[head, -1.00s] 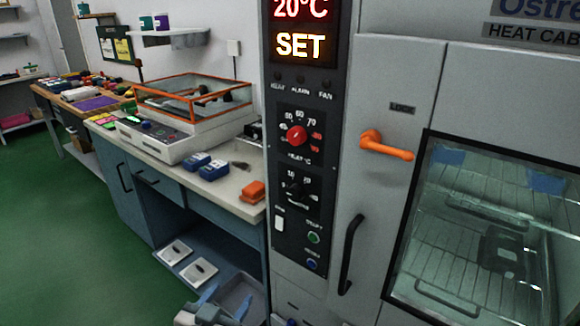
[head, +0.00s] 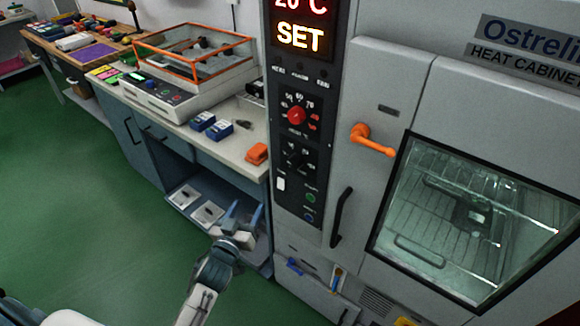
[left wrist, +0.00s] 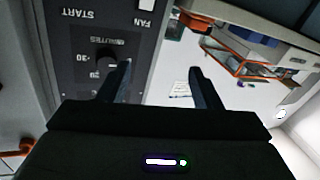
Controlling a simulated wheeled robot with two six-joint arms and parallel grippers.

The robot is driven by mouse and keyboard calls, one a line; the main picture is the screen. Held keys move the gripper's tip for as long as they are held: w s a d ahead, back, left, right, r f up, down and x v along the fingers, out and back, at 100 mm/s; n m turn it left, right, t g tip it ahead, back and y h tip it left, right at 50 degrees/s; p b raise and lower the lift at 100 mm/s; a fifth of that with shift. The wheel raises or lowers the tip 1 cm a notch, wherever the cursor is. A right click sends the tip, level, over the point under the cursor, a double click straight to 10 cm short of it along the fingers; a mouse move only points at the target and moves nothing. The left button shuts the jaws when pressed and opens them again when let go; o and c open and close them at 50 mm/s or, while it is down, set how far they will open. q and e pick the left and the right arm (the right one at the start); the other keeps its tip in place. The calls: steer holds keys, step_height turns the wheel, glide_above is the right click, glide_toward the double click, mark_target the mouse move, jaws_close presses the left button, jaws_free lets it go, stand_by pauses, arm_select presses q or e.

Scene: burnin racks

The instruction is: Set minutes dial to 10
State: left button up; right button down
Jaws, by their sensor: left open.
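The minutes dial (head: 295,159) is a black knob on the dark control panel of the heat cabinet, below the red temperature knob (head: 296,116). Its pointer setting is too small to read in the head view. In the left wrist view the dial (left wrist: 107,58) appears upside down near the left finger, with a 30 mark beside it. My left gripper (head: 244,209) is open and empty, in front of the bench's lower shelf, left of and below the dial in the head view. My right gripper is not in view.
The orange door handle (head: 372,140) and black pull (head: 341,217) are right of the panel. The bench top (head: 232,150) holds an orange block (head: 257,153) near the panel. Green floor (head: 80,200) is open at left.

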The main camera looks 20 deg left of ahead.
mark_target(292, 165)
arm_select(q)
steer(key=w+d+r+m+t+h+p, duration=0.1)
steer(key=w+d+r+h, duration=0.1)
steer(key=w, duration=0.1)
steer(key=w+d+r+m+h+p, duration=0.1)
steer(key=w+d+r+h, duration=0.1)
steer(key=w+d, duration=0.1)
steer(key=w+d+r+m+t+h, duration=0.1)
steer(key=w+d+r+h, duration=0.1)
steer(key=w, duration=0.3)
steer(key=shift+d+r+t+h+p, duration=0.2)
steer(key=shift+d+t+h+p, duration=0.15)
steer(key=shift+d+h, duration=0.2)
steer(key=shift+w+d+r, duration=0.15)
steer(key=shift+w, duration=0.4)
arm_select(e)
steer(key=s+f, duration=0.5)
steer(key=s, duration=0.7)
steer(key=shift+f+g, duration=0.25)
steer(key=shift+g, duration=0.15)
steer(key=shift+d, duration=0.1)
arm_select(q)
steer(key=c, duration=1)
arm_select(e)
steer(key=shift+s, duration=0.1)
